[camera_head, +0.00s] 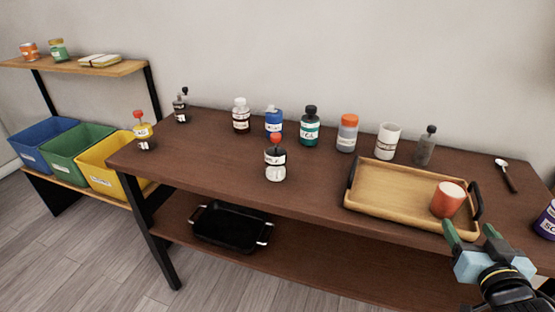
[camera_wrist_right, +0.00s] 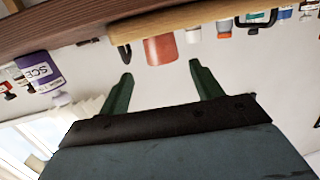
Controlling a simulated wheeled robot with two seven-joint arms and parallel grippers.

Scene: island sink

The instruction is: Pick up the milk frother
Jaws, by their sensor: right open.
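A thin tool with a black handle and a small pale round head (camera_head: 507,176) lies on the table at the far right, right of the tray. It is the thing that looks most like the milk frother, but it is too small to be sure. My right gripper (camera_head: 469,234) is open and empty, in front of the table's front edge and below-left of this tool in the head view. Its two green fingers also show spread apart in the right wrist view (camera_wrist_right: 160,72). I cannot pick out the tool clearly there. My left gripper is not in view.
A wooden tray (camera_head: 385,188) with black handles holds an orange-red cup (camera_head: 447,200). A purple jar (camera_head: 546,221) stands at the right edge. Several bottles and jars line the back. A black pan (camera_head: 232,226) sits on the lower shelf.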

